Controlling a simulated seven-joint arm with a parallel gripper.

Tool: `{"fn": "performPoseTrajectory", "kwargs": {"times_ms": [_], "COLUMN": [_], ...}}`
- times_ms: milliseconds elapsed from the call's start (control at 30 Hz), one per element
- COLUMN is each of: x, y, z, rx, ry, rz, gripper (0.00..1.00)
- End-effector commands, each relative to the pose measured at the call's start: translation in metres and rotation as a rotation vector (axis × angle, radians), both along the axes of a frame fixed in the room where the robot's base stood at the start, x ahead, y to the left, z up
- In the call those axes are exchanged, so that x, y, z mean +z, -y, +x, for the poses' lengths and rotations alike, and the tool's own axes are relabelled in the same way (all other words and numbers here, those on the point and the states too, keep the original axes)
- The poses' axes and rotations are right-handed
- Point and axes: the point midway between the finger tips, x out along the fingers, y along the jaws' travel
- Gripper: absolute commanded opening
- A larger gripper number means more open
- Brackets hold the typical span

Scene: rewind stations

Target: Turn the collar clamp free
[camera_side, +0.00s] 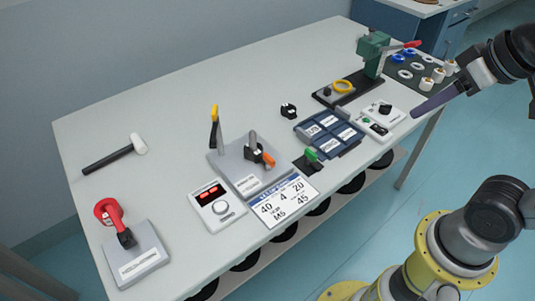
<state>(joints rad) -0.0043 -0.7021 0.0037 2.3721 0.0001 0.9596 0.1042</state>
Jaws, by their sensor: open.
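A small black ring-shaped piece with a light mark (288,110) sits on the bench near its middle; it looks like a collar clamp, but I cannot be sure. A grey plate station (228,168) left of it carries an upright yellow-and-black lever (214,128) and a grey post with an orange-tipped black handle (261,156). Whether a collar is around that post is too small to tell. My gripper (432,103) is at the right, over the bench's right edge, apart from all these things. Its dark fingers overlap from this side, and nothing shows between them.
A hammer (113,157) and a red-handled station (117,221) are at the left. A green press (373,52) stands at the back right. The rear left is clear.

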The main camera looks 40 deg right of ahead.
Motion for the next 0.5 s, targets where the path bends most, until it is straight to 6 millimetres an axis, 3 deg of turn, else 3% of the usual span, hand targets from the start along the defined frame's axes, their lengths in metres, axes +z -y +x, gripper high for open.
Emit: {"fn": "performPoseTrajectory", "kwargs": {"times_ms": [100, 233, 367, 500], "x": [0.022, 0.036, 0.039, 0.028], "y": [-0.006, -0.016, -0.031, -0.054], "z": [0.033, 0.073, 0.118, 0.166], "rx": [-0.017, -0.027, -0.026, -0.016], "ry": [-0.031, -0.081, -0.144, -0.217], "rz": [0.022, 0.042, 0.052, 0.054], "gripper": [0.44, 0.44, 0.44, 0.44]}}
